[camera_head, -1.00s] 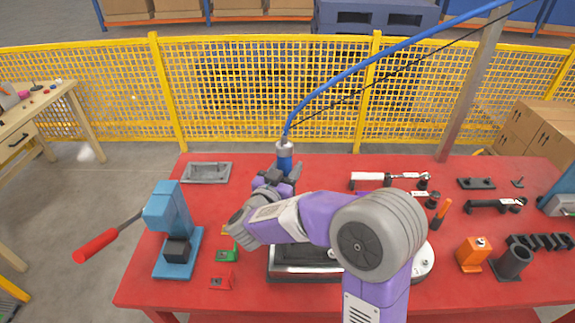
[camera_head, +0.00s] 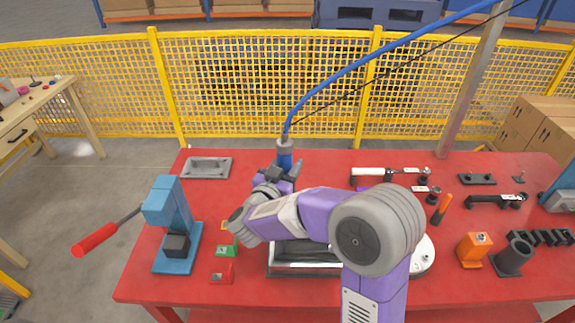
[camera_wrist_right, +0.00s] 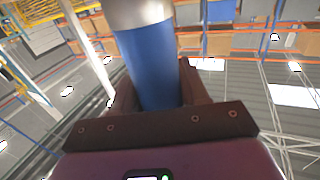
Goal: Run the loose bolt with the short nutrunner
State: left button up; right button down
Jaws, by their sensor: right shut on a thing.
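The short nutrunner (camera_head: 284,155) is a blue upright cylinder with a grey top, hung from a blue hose. My right gripper (camera_head: 283,172) is shut around its body above the red table. In the right wrist view the nutrunner's blue body (camera_wrist_right: 153,65) stands between the dark jaws of the gripper (camera_wrist_right: 155,95). The nutrunner's lower end and the loose bolt are hidden behind my right arm in the head view. A metal-rimmed dark tray-like fixture (camera_head: 300,270) lies under my arm, partly covered. My left gripper is not in view.
A blue press (camera_head: 168,205) with a red-handled lever stands at the left. Green (camera_head: 228,246) and red (camera_head: 221,272) blocks lie beside it. A grey tray (camera_head: 206,167) is at the back left. Wrenches (camera_head: 380,174), an orange block (camera_head: 474,249) and a black cup (camera_head: 513,257) occupy the right.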

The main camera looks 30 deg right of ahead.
jog(key=shift+f+b, duration=1.3)
jog(key=shift+f, duration=0.95)
dwell(2.1)
jog(key=shift+r+p, duration=2.4)
jog(key=shift+r, duration=0.3)
